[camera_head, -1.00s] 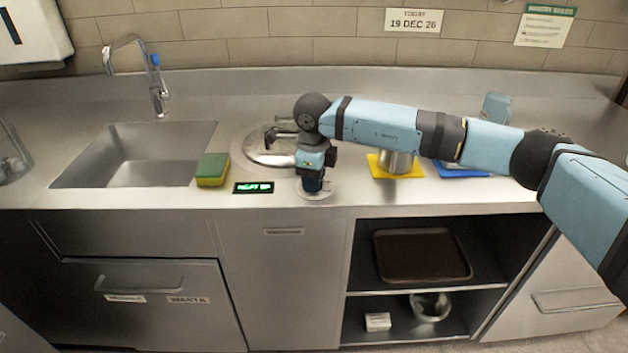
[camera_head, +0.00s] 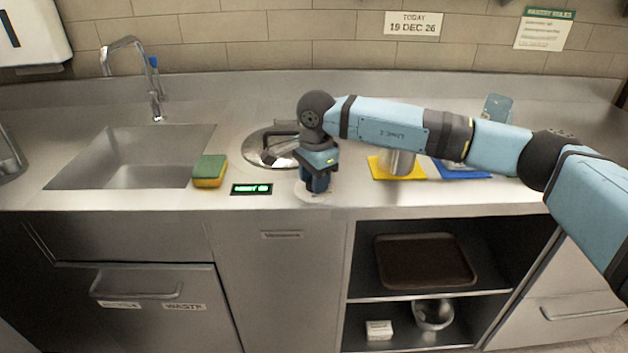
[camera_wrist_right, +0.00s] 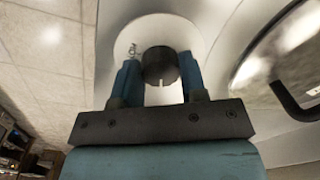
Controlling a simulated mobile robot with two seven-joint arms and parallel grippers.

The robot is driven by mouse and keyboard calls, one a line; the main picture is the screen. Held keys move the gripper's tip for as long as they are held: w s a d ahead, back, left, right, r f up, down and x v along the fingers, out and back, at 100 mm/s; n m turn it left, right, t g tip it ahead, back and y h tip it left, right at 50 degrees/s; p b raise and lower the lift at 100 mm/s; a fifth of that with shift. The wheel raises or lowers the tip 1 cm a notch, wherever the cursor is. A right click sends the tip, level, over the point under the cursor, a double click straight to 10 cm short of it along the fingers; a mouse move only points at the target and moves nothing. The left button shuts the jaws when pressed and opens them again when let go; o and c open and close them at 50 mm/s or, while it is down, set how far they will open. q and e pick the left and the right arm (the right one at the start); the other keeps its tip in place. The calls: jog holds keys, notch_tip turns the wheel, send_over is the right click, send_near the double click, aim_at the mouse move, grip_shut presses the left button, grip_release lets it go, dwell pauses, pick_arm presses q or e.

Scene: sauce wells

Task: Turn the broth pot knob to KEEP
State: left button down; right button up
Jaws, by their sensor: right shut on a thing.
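The broth pot (camera_head: 270,150), with a round metal lid and dark handle, is set into the counter; it also shows at the right of the right wrist view (camera_wrist_right: 290,80). The knob (camera_wrist_right: 159,66) is a dark cylinder with a pale mark, on a pale round dial plate (camera_head: 313,197). My right gripper (camera_head: 316,190) points down over the dial. In the right wrist view the right gripper (camera_wrist_right: 160,78) has its blue fingers shut on the knob's two sides. In the head view the gripper hides the knob. The display (camera_head: 251,189) glows green, its text too blurred to read surely. My left gripper is not in view.
A yellow-green sponge (camera_head: 209,171) lies left of the display, beside the sink (camera_head: 130,165). A metal container (camera_head: 397,163) stands on a yellow mat (camera_head: 380,172), with a blue mat (camera_head: 460,171) farther right. The front counter strip is mostly clear.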

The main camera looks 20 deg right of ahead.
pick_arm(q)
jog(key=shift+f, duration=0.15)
pick_arm(e)
jog(key=shift+n, duration=0.5)
jog(key=shift+r, duration=0.1)
jog(key=o, duration=0.9)
jog(key=shift+o, duration=0.2)
pick_arm(q)
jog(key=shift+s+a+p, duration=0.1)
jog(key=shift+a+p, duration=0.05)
jog(key=shift+p, duration=0.5)
pick_arm(e)
notch_tip(320, 180, up, 14)
jog(key=shift+s+d, duration=0.2)
jog(key=shift+s, duration=0.1)
jog(key=shift+f, duration=0.25)
